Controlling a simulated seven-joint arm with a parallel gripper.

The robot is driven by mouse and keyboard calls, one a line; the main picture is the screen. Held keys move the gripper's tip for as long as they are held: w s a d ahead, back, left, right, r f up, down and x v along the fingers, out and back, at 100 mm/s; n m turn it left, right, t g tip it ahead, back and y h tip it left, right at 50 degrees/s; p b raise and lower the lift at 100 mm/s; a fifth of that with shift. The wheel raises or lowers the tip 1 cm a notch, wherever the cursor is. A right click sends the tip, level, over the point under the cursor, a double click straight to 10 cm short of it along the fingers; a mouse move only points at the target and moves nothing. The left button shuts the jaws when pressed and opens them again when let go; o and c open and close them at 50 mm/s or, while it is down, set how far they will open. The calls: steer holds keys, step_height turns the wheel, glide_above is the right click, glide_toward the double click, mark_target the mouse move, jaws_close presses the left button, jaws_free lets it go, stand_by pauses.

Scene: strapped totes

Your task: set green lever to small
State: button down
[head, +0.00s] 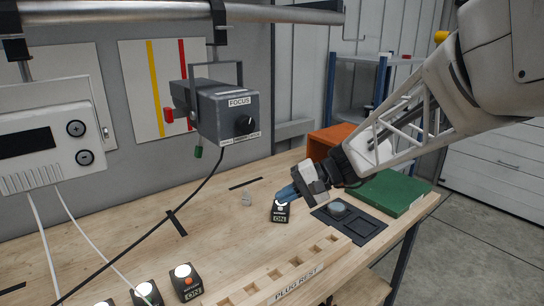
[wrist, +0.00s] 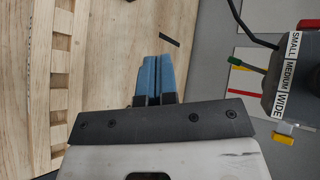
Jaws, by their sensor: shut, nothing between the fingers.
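The green lever (head: 198,152) hangs below the grey FOCUS box (head: 236,115). In the wrist view the green lever (wrist: 252,67) sticks out to the left of the dark box (wrist: 292,88), beside the label strip reading SMALL, MEDIUM, WIDE. It appears nearest MEDIUM; its exact setting is hard to tell. My gripper (head: 285,194) has blue fingers, shut and empty, above the bench by a black ON button block (head: 281,212). In the wrist view my gripper (wrist: 153,60) is left of the lever, well apart from it.
A red piece (head: 168,115) sits at the box's left side. A black cable runs from the box across the bench. The wooden PLUG REST (head: 290,275), a green board (head: 390,192) and several button blocks are on the bench. The bench below the box is mostly clear.

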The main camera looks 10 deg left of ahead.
steer(key=w+a+f+m+t+y, duration=0.1)
steer(key=w+a+y, duration=0.3)
steer(key=w, duration=0.6)
steer(key=w+a+f+m+t+y, duration=0.1)
steer(key=w+a+y, duration=0.3)
steer(key=w+a, duration=0.4)
steer(key=w+f, duration=0.1)
steer(key=w, duration=0.2)
steer(key=shift+f+y, duration=0.3)
steer(key=shift+f, duration=0.05)
steer(key=shift+w+a, duration=0.1)
steer(key=shift+a, duration=0.1)
glide_toward(199, 157)
steer(key=w+a, duration=0.4)
steer(key=w, duration=0.1)
steer(key=shift+s+a+r, duration=0.25)
steer(key=shift+s+a, duration=0.4)
steer(key=shift+s, duration=0.2)
steer(key=shift+s+a+r, duration=0.3)
steer(key=shift+s+a, duration=0.4)
steer(key=shift+s, duration=0.1)
steer(key=shift+s+a+r+m+t+y, duration=0.25)
steer(key=shift+s+a+m+t+y, duration=0.4)
steer(key=shift+s+a+m, duration=0.35)
